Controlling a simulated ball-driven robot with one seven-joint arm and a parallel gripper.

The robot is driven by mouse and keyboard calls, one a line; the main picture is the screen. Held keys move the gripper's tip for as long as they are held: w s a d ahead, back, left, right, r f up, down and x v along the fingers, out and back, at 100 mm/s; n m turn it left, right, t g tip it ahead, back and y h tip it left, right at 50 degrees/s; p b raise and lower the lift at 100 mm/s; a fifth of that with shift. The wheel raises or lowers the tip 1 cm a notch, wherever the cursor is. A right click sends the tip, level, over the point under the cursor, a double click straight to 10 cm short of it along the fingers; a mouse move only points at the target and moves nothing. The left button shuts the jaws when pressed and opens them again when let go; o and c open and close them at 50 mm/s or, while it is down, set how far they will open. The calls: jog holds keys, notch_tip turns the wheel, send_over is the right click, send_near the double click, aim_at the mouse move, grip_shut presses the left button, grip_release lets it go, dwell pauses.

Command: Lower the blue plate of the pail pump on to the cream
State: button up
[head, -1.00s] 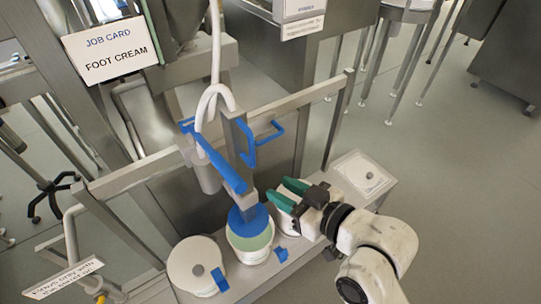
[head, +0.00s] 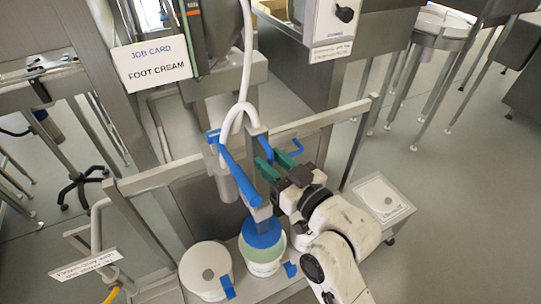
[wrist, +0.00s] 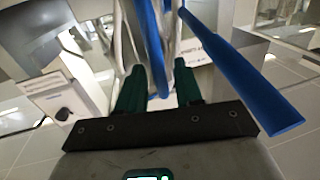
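The pail pump (head: 255,160) is an upright grey column with a white hose and a long blue lever. Its blue plate (head: 262,234) is at the column's foot, over the back part of an open white pail (head: 264,270) of pale green cream (head: 262,254). I cannot tell whether plate and cream touch. My gripper (head: 278,165), with green fingers, is open at that handle. In the wrist view, a blue bar (wrist: 154,82) shows between the parted fingers (wrist: 155,88); contact is unclear.
A white lidded pail (head: 205,262) with a blue clip stands left of the open pail. A metal rail (head: 330,122) runs behind the pump. Free floor (head: 430,180) lies beyond.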

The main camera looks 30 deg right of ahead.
jog(key=shift+w+a, duration=0.1)
jog(key=shift+w, duration=0.35)
grip_shut()
dwell(0.3)
